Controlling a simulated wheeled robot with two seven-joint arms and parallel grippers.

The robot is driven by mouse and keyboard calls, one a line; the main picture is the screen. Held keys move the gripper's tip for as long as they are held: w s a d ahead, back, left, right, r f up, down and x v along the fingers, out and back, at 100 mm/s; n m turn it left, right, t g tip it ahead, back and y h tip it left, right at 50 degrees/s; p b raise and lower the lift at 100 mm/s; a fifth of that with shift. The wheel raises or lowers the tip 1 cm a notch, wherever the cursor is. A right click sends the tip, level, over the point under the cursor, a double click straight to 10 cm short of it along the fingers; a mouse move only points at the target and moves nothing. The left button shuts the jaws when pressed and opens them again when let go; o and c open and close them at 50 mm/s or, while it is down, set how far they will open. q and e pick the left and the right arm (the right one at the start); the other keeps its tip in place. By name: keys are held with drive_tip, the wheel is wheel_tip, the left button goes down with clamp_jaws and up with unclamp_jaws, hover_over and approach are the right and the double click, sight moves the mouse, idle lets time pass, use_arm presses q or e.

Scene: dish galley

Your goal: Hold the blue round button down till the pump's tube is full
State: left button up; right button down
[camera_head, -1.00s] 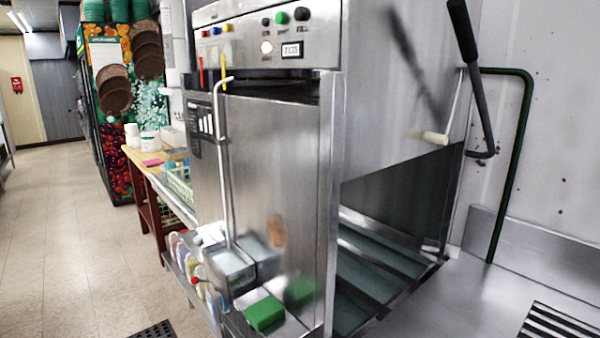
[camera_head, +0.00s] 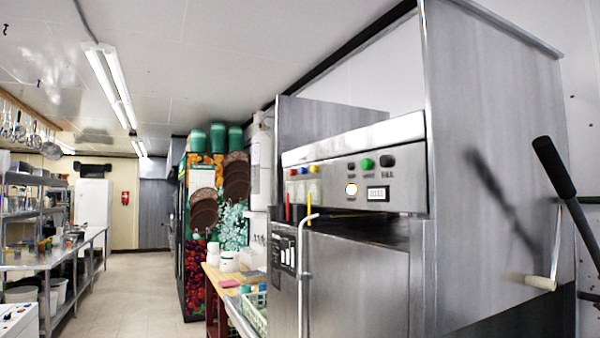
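A small blue button (camera_head: 303,171) sits at the left end of the steel dish machine's control panel (camera_head: 335,172), between a red one (camera_head: 292,172) and a yellow one (camera_head: 313,169). Its exact shape is too small to tell. Below these buttons are a thin upright red strip (camera_head: 287,208) and a yellow one (camera_head: 309,203), perhaps tubes. I cannot tell which is the pump's tube or how full it is. Neither of my grippers shows in the head view.
The panel also has a lit round lamp (camera_head: 351,189), a green button (camera_head: 367,163), black knobs and a small display (camera_head: 378,193). A vertical door handle (camera_head: 302,260) and a black-gripped lever (camera_head: 555,167) stick out. The aisle floor (camera_head: 155,285) at left is clear.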

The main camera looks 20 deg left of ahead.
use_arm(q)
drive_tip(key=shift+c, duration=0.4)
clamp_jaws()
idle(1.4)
